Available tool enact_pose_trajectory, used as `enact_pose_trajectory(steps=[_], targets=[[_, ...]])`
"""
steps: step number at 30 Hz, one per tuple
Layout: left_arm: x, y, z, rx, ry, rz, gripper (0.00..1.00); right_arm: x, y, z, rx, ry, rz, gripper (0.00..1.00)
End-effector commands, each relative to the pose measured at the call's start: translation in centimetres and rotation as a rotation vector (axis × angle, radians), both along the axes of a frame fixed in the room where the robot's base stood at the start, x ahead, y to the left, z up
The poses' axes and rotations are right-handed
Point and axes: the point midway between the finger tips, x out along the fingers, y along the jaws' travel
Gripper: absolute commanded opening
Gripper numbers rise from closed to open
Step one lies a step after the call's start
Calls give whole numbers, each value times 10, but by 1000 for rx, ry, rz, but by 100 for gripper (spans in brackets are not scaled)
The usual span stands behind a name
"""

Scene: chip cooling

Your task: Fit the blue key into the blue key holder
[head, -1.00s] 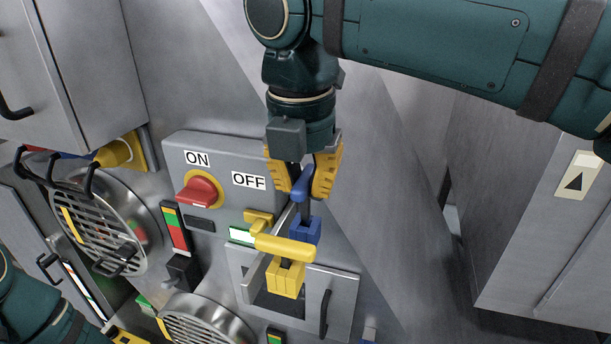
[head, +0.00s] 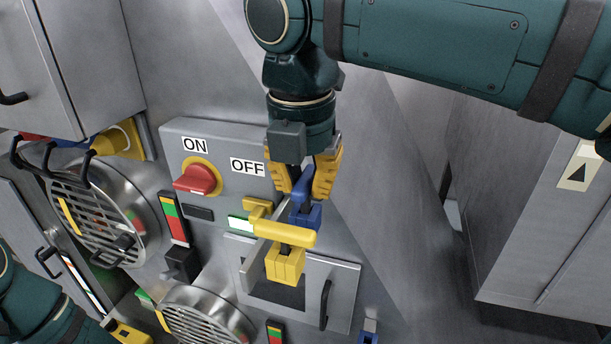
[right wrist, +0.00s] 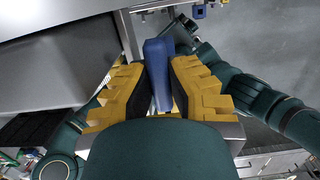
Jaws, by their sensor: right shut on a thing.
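My right gripper (head: 305,177) points down in the head view and is shut on the blue key (head: 300,190). In the right wrist view the blue key's handle (right wrist: 157,68) stands between the right gripper's yellow fingers (right wrist: 156,95). The blue key holder (head: 306,216) is a small blue block directly below the key. The key's lower end is at the holder's top and seems partly in it; the depth cannot be told. My left gripper (head: 128,333) shows only in part at the bottom left, and its jaws cannot be made out.
A yellow key (head: 283,234) stands in a yellow holder (head: 285,264) just in front. A grey switch box (head: 225,150) with a red knob (head: 196,180) is left of the gripper. A framed opening with a dark handle (head: 325,304) lies below. Space right of the gripper is clear.

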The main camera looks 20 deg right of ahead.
Motion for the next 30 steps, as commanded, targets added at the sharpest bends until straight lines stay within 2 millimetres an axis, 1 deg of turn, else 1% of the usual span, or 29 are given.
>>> enact_pose_trajectory(steps=[20,21,22,23,30], targets=[[0,0,-10,0,0,0,47,0,0,-16,1,-1,-1,0],[0,0,-10,0,0,0,47,0,0,-16,1,-1,-1,24],[0,0,-10,0,0,0,47,0,0,-15,1,-1,-1,34],[0,0,-10,0,0,0,47,0,0,-15,1,-1,-1,41],[0,0,-10,0,0,0,47,0,0,-14,1,-2,0,41]])
